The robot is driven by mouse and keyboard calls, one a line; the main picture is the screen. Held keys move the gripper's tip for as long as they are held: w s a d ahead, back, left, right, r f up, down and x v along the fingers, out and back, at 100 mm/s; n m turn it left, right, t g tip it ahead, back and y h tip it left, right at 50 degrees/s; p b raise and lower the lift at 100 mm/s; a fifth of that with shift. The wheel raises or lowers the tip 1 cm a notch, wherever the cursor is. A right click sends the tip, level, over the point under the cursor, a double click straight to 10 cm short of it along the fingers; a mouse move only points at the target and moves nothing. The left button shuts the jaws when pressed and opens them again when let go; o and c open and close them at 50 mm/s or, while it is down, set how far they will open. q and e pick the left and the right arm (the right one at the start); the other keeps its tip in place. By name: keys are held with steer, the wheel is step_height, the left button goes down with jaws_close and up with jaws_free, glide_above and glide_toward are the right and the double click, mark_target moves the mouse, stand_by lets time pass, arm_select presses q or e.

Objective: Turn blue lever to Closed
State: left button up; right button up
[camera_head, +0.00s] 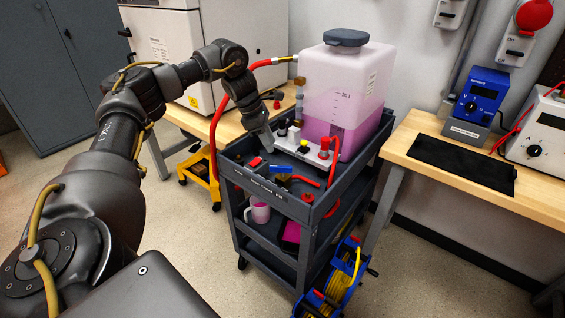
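A small blue lever (281,169) sits on the top tray of the dark grey cart (262,186), among red fittings and hose pieces. It is too small in the picture to read its position or any label. My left gripper (268,146) points down over the left rear part of the tray, up and to the left of the blue lever. A gap shows between it and the lever. Its fingers are dark and small, so I cannot tell whether they are open or shut. My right gripper is not in view.
A translucent tank (340,95) with pink liquid stands at the back of the cart. A white manifold with a red valve (324,147) is in front of it. A red hose (216,125) arcs beside my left arm. A bench with a black mat (460,164) is at the right.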

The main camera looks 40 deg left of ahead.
mark_target(283, 166)
arm_select(q)
steer(key=x, duration=1)
jaws_close()
